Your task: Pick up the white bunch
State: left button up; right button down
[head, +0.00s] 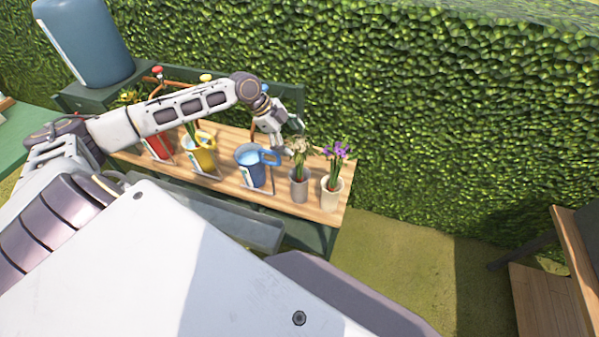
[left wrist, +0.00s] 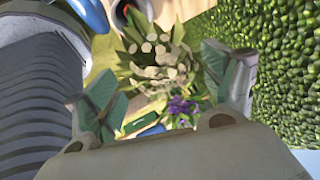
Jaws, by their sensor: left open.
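The white bunch (head: 299,146) stands upright in a grey pot (head: 299,187) near the right end of the wooden bench. My left gripper (head: 288,137) is open just above and to the left of the bunch in the head view. In the left wrist view the white bunch (left wrist: 155,52) shows beyond the spread fingers of the left gripper (left wrist: 163,95), roughly between them. I cannot tell whether the fingers touch it. My right gripper is not in view.
A purple bunch (head: 337,151) in a cream pot (head: 332,194) stands close on the right. A blue watering can (head: 249,166), a yellow can (head: 203,155) and a red can (head: 158,148) are to the left. A hedge (head: 420,110) rises behind the bench.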

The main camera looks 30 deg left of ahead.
aim_at(297, 143)
pick_arm(q)
jog(key=shift+d+x, duration=0.25)
jog(key=shift+x, duration=1.3)
jog(key=shift+p+x, duration=0.3)
jog(key=shift+x, duration=0.5)
jog(key=shift+w, duration=0.1)
jog(key=c, duration=1.6)
